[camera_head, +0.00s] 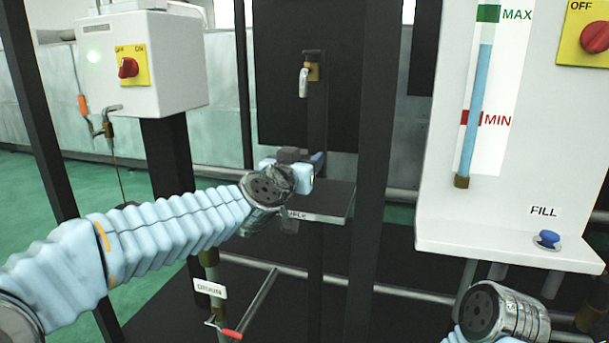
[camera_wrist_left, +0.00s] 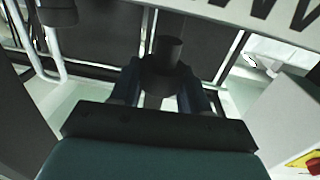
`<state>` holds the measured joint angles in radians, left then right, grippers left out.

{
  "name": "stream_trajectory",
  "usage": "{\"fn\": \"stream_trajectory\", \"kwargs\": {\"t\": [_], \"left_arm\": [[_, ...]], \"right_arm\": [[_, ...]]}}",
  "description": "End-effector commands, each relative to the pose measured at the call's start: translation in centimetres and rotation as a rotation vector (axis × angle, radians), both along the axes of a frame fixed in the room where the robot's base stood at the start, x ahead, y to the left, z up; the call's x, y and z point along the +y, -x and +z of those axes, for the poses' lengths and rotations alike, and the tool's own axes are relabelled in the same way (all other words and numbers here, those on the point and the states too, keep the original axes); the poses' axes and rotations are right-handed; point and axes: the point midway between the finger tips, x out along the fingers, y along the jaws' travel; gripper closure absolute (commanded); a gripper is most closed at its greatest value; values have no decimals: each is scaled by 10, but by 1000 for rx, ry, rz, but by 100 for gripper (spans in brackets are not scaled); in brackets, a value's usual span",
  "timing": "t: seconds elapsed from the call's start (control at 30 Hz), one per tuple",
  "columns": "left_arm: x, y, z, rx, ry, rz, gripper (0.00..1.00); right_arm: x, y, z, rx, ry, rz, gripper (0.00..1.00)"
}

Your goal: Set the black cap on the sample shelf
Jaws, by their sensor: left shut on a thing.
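The black cap (camera_wrist_left: 168,52) is a short dark cylinder in the left wrist view, held between the two fingers of my left gripper (camera_wrist_left: 160,85). In the head view my left gripper (camera_head: 296,168) is over the left part of the sample shelf (camera_head: 328,201), a small dark plate with a white label on its front edge. The gripper and wrist cover part of the shelf and label. Whether the cap touches the shelf cannot be told. My right wrist shows at the bottom right of the head view, but its fingers are out of sight.
A small tap (camera_head: 305,80) is on the post above the shelf. A dark upright (camera_head: 368,160) stands just right of the shelf. A white panel with a level gauge (camera_head: 470,110) and a blue fill button (camera_head: 548,238) is at right. A switch box (camera_head: 140,65) is at upper left.

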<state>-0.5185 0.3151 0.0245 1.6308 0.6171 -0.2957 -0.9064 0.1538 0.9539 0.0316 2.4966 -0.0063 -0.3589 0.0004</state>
Motion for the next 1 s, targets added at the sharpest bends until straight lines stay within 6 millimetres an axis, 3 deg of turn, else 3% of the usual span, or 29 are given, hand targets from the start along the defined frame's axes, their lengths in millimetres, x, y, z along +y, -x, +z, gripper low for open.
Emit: {"fn": "stream_trajectory", "kwargs": {"t": [0.03, 0.13, 0.53, 0.57, 0.7, 1.0], "left_arm": [[0, 0, -16, 3, -1, 0, 83], [0, 1, -28, 2, -1, 1, 83], [0, 1, -31, 0, 0, 0, 83], [0, 1, -30, 0, 0, 0, 51], [0, 1, -30, 0, 0, 0, 30], [0, 1, -28, 0, 0, 0, 29]], "right_arm": [[0, 0, -11, 1, 1, -1, 57], [-1, 0, -18, 0, 2, -2, 57], [-1, 0, -19, 0, 2, -4, 57], [-1, 0, -18, 0, 2, -4, 57], [-1, 0, -18, 0, 2, -4, 57], [-1, 0, -16, 0, 2, -4, 57]]}}
